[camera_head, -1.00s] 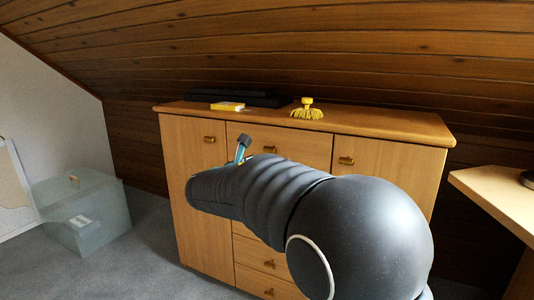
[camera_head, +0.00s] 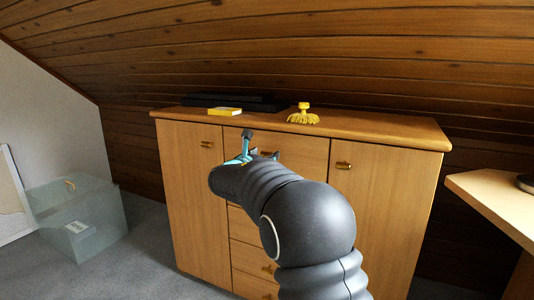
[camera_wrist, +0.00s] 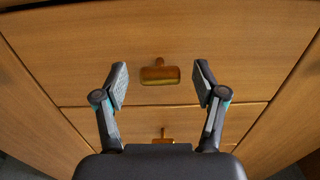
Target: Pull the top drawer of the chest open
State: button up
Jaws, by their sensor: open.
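The wooden chest (camera_head: 190,190) stands against the plank wall, with a door on each side and a column of drawers in the middle. Its top drawer (camera_head: 302,153) looks shut; it also shows in the wrist view (camera_wrist: 240,60). The drawer's brass handle (camera_wrist: 160,73) lies between and just beyond my fingertips in the wrist view. My gripper (camera_wrist: 161,84) is open, one finger on each side of the handle, with no contact visible. In the head view my gripper (camera_head: 257,146) is in front of the top drawer, and my arm hides part of the drawers.
On the chest top are a yellow box (camera_head: 225,111), a dark flat case (camera_head: 235,102) and a yellow brush (camera_head: 303,114). A glass box (camera_head: 80,220) stands on the carpet at left. A light wooden desk (camera_head: 495,195) juts in at right.

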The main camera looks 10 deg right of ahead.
jog(key=shift+x, duration=0.95)
